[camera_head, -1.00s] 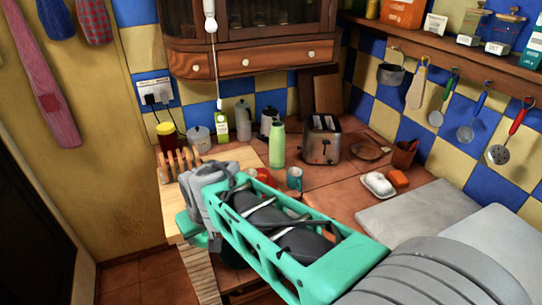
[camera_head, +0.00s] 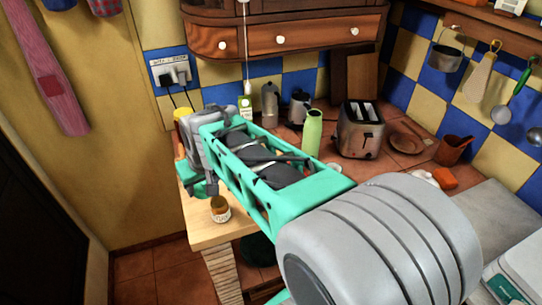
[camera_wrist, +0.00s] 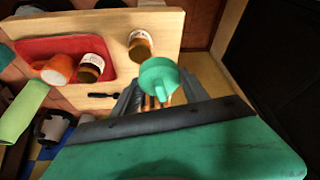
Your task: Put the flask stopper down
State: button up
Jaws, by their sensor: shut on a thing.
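In the wrist view, a round teal-green piece, which I take to be the flask stopper (camera_wrist: 158,74), sits between the grey fingers of my gripper (camera_wrist: 160,92). The jaws are shut on it. It is above the wooden board (camera_wrist: 170,22), near its edge; I cannot tell how high. The light green flask (camera_head: 311,135) stands upright on the tiled counter in the head view, and shows at the left of the wrist view (camera_wrist: 20,114).
A small jar (camera_head: 220,210) stands on the wooden board near its front edge. The wrist view shows a red tray (camera_wrist: 45,47) with an orange mug (camera_wrist: 57,70) and another jar (camera_wrist: 90,68). A toaster (camera_head: 360,130) stands right of the flask. Bare board lies around the lone jar.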

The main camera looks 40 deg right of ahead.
jog(key=w+d+f+m+b, duration=0.1)
jog(key=d+b, duration=0.2)
jog(key=d, duration=0.7)
jog(key=w+d+f+m+h+b, duration=0.1)
jog(key=w+d+f+b, duration=0.15)
jog(key=d, duration=0.65)
jog(key=d+f+m+b, duration=0.1)
jog(key=d+b, duration=0.3)
jog(key=d, duration=0.6)
jog(key=w+d+f+p, duration=0.1)
jog(key=w+d+f, duration=0.1)
jog(key=w+d, duration=0.1)
jog(key=w+d+f+p, duration=0.1)
jog(key=w+d+f, duration=0.1)
jog(key=w+f, duration=0.1)
jog(key=w+d+f+p, duration=0.1)
jog(key=w+d+f, duration=0.2)
jog(key=shift+w+d, duration=0.3)
jog(key=shift+d, duration=0.05)
jog(key=shift+w+d+f, duration=0.15)
jog(key=shift+f, duration=0.15)
jog(key=shift+w+d+f+p, duration=0.15)
jog(key=shift+f+p, duration=0.3)
jog(key=shift+f, duration=1.35)
jog(key=shift+f, duration=0.1)
